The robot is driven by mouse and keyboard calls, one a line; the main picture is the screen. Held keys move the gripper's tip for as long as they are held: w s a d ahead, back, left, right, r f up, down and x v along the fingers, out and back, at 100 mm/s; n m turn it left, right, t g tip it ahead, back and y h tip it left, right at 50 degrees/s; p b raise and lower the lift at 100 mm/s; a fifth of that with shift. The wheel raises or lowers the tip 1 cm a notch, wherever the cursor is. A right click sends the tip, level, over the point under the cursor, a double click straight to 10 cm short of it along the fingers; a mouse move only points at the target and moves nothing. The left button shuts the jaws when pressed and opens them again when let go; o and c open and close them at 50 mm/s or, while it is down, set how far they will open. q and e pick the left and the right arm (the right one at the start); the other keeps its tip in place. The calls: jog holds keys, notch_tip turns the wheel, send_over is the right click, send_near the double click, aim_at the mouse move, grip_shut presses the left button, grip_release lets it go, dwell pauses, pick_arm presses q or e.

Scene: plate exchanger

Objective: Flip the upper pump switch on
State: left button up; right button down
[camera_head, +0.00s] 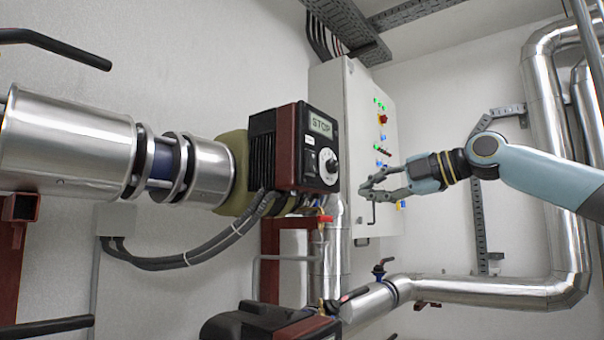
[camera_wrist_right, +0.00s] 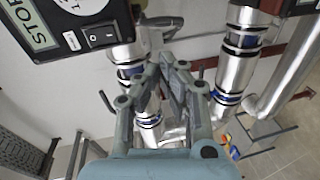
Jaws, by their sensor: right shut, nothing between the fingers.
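The upper pump (camera_head: 278,150) has a dark red and black head at the centre of the head view. Its display (camera_head: 320,124) reads STOP. The black rocker switch (camera_head: 310,160) sits below the display, left of a white dial (camera_head: 329,162). In the right wrist view, the switch (camera_wrist_right: 101,37) is at the upper left, with its marks visible; I cannot tell which side is pressed. My right gripper (camera_head: 364,190) is shut and empty, right of and slightly below the pump face, apart from it. In the right wrist view its fingertips (camera_wrist_right: 172,65) are right of the switch.
A grey control cabinet (camera_head: 358,120) with lit buttons stands behind my gripper. A second pump (camera_head: 270,322) shows below. Steel pipes (camera_head: 480,290) run at the right. Black cables (camera_head: 200,255) hang from the upper pump.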

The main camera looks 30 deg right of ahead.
notch_tip(320, 180, up, 8)
jog(key=s+d+p, duration=0.1)
jog(key=s+d, duration=0.1)
jog(key=p, duration=0.9)
send_near(315, 172)
jog(key=shift+t, duration=0.3)
jog(key=x, duration=0.6)
jog(key=shift+a, duration=0.15)
jog(key=shift+w+a+f+h+p, duration=0.2)
jog(key=shift+w+h+p, duration=0.1)
jog(key=shift+w+p, duration=0.25)
